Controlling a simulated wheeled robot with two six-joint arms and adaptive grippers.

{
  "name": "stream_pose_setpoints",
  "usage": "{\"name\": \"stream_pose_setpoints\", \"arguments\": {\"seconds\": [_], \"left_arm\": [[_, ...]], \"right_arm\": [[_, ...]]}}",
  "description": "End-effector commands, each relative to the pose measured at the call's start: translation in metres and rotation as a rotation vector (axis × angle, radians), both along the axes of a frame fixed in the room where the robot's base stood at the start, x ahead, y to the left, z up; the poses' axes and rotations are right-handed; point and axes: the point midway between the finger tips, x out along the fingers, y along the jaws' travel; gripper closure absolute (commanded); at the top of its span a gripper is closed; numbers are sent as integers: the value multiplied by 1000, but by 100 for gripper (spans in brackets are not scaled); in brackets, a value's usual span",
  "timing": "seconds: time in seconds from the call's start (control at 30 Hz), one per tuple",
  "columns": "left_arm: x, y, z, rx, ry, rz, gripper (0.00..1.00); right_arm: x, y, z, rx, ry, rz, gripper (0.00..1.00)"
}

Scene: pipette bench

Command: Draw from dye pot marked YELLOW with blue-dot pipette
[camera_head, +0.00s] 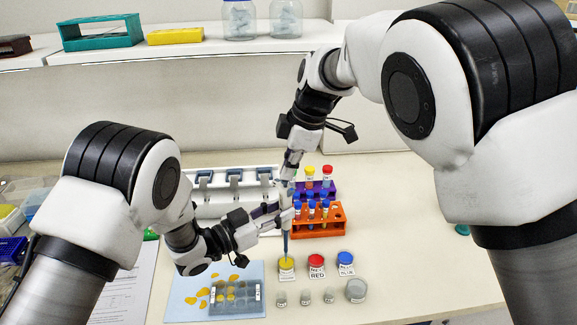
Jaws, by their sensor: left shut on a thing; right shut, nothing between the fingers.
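My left gripper (281,212) is shut on an upright pipette (286,236), holding it around its body. The pipette's lower end points down at the yellow-topped dye pot (286,265). Its tip meets the yellow area in the picture, but I cannot tell how deep it is. No blue dot can be made out on the pipette. My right gripper (289,170) is shut and empty, pointing down at the pipette's top end. Whether it touches the top is unclear. A red pot (317,261) and a blue pot (346,258) stand to the right.
Orange (334,224) and purple (329,188) tube racks stand close behind on the right. A white pipette stand (213,209) is behind left. A well plate (217,312) lies on a stained blue mat (182,307). Several small vials and a grey pot (356,290) stand in front.

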Motion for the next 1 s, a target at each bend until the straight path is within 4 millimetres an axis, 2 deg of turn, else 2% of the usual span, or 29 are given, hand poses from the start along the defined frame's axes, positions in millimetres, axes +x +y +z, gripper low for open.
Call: {"name": "stream_pose_setpoints", "arguments": {"seconds": [0.53, 1.0], "left_arm": [[0, 0, 1, -1, -2, 0, 100], [0, 0, 1, -2, -3, -1, 100]], "right_arm": [[0, 0, -12, 0, 2, 0, 100], [0, 0, -8, 0, 1, 0, 100]]}}
